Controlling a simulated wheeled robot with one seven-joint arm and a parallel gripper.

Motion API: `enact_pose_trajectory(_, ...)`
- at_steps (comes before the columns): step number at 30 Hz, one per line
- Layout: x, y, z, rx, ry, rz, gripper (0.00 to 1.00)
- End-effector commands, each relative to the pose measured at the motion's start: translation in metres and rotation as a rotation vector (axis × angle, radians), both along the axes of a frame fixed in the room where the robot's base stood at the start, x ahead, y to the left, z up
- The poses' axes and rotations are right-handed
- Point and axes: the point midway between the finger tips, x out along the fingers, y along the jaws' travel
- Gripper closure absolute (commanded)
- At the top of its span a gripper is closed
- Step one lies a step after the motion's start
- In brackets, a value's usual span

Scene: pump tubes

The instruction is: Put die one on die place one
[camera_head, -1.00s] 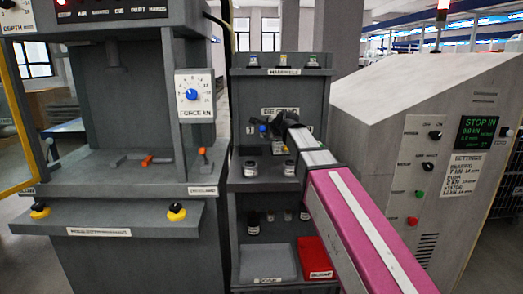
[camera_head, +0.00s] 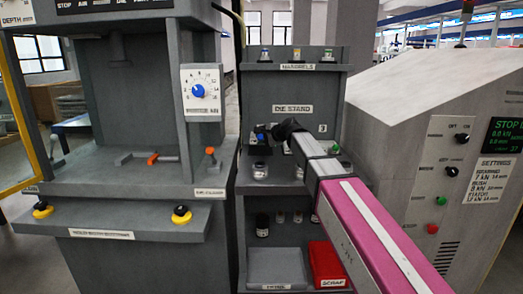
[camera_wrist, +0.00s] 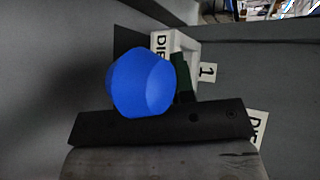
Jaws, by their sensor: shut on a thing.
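My gripper (camera_head: 274,133) is at the die stand, just below its "DIE STAND" label (camera_head: 292,109). It is shut on a blue-topped die (camera_head: 260,137), which I take as die one. In the wrist view the blue top (camera_wrist: 142,82) stands above a dark gripper finger (camera_wrist: 160,123). The die's lower part is hidden. Behind it is a pale holder with a "DIE" label (camera_wrist: 161,45) and a "1" tag (camera_wrist: 207,72), probably die place one. I cannot tell whether the die touches it.
A green-topped item (camera_head: 335,148) sits right of my gripper, below a "3" tag (camera_head: 322,128). A mandrel shelf (camera_head: 297,67) is above. A grey bin (camera_head: 277,268) and red scrap bin (camera_head: 327,263) are below. The press (camera_head: 120,160) stands left, a control cabinet (camera_head: 430,130) right.

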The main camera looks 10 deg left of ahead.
Motion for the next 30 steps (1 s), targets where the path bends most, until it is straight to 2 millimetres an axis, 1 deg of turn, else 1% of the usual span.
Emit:
enact_pose_trajectory(7,0.0,0.0,-0.015,0.003,-0.002,-0.002,1.0)
enact_pose_trajectory(15,0.0,0.0,-0.044,0.003,-0.001,-0.002,1.0)
enact_pose_trajectory(27,0.001,0.0,-0.047,0.003,-0.002,-0.002,1.0)
enact_pose_trajectory(28,0.0,0.0,-0.048,0.001,0.0,-0.002,0.67)
enact_pose_trajectory(30,0.0,0.0,-0.047,0.001,0.0,-0.002,0.66)
